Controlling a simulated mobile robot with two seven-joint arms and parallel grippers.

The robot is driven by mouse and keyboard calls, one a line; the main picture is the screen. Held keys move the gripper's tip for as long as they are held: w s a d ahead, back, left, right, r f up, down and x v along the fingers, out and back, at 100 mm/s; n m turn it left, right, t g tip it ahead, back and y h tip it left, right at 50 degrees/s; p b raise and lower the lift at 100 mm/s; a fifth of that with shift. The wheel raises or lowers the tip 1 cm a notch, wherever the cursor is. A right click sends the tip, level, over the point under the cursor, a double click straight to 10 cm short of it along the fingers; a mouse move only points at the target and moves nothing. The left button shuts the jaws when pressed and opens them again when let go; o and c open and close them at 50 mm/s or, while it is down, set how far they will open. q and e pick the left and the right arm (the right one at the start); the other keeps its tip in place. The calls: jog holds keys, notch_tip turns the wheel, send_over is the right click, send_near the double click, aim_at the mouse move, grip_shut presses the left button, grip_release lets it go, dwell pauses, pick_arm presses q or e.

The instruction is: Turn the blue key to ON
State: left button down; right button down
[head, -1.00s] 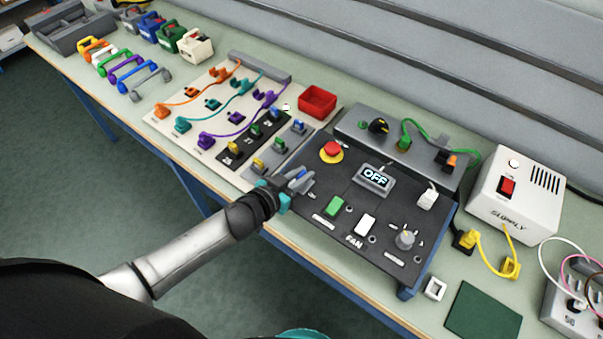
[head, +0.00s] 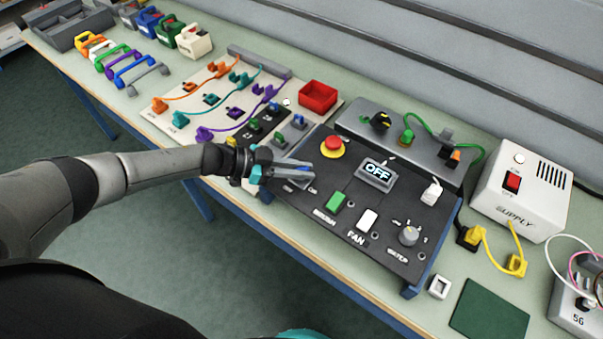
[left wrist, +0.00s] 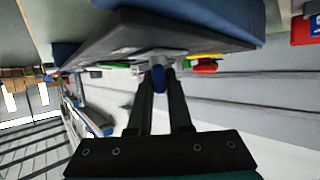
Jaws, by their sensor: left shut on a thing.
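The blue key (left wrist: 158,78) shows in the left wrist view between my left fingertips, against a round grey mount on the panel. My left gripper (left wrist: 161,80) is shut on it. In the head view my left gripper (head: 308,171) lies low over the left end of the dark control panel (head: 300,221) and hides the key, so I cannot tell its angle there. The panel's display (head: 376,174) reads OFF. My right gripper is not in view.
A red push button (head: 333,146) stands just right of my left gripper. A green switch (head: 337,201), a white switch (head: 367,220) and a grey knob (head: 408,236) sit nearer the front. A red tray (head: 318,96) and a white supply box (head: 520,190) stand beyond.

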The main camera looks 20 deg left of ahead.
pick_arm(q)
jog(key=m+g+b, duration=0.2)
jog(key=shift+w+f+g+h+b, duration=0.1)
jog(key=shift+g+h+b, duration=0.2)
jog(key=shift+h+b, duration=0.1)
jog(key=shift+m+g+b, duration=0.35)
jog(key=shift+m+g, duration=0.05)
jog(key=shift+m, duration=0.2)
jog(key=c, duration=0.8)
grip_release()
jog(key=shift+c, duration=0.2)
jog(key=b+v, duration=0.1)
jog(key=v, duration=1.4)
jog(key=shift+a, duration=0.15)
